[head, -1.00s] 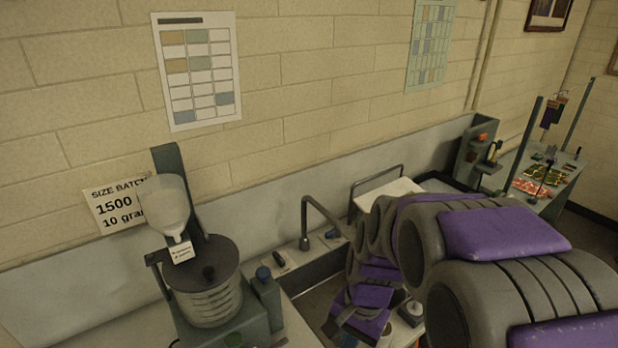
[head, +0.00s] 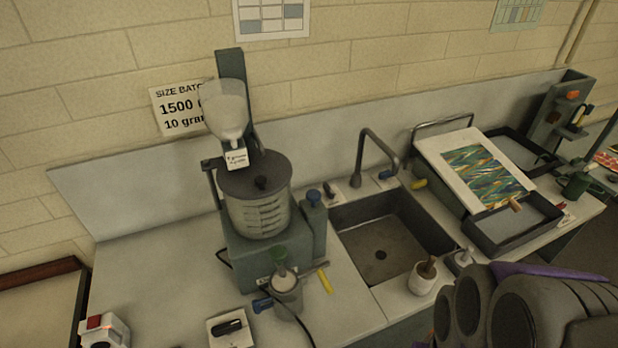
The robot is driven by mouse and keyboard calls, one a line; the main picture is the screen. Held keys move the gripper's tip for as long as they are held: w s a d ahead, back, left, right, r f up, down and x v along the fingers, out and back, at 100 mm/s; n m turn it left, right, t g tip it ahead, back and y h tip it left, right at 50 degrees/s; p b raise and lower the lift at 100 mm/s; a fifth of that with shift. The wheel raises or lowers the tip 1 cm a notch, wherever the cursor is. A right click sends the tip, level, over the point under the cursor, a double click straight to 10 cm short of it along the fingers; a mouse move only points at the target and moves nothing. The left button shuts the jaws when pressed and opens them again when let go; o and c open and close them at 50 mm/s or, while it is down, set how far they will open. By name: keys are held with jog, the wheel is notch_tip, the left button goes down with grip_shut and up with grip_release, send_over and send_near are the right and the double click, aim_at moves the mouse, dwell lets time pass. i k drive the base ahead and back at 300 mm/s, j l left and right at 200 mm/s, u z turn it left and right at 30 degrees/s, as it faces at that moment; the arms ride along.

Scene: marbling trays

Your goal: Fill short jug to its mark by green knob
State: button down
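A small grey jug (head: 287,298) stands on the counter right under the green knob. Its mark and any liquid level are too small to make out, and I cannot tell for sure that it is the short jug. My arm fills the lower right corner; my gripper is out of the picture.
A sink (head: 381,254) with a tall tap (head: 367,150) lies right of the stand. A white pot (head: 421,281) stands at its front edge. A marbled sheet (head: 482,172) lies on a sloped board. A yellow stick (head: 325,281) lies near the jug. The left counter is mostly bare.

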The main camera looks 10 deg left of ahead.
aim_at(277, 253)
jog(key=j+u, duration=0.1)
jog(key=u, duration=1)
jog(key=k+j, duration=0.05)
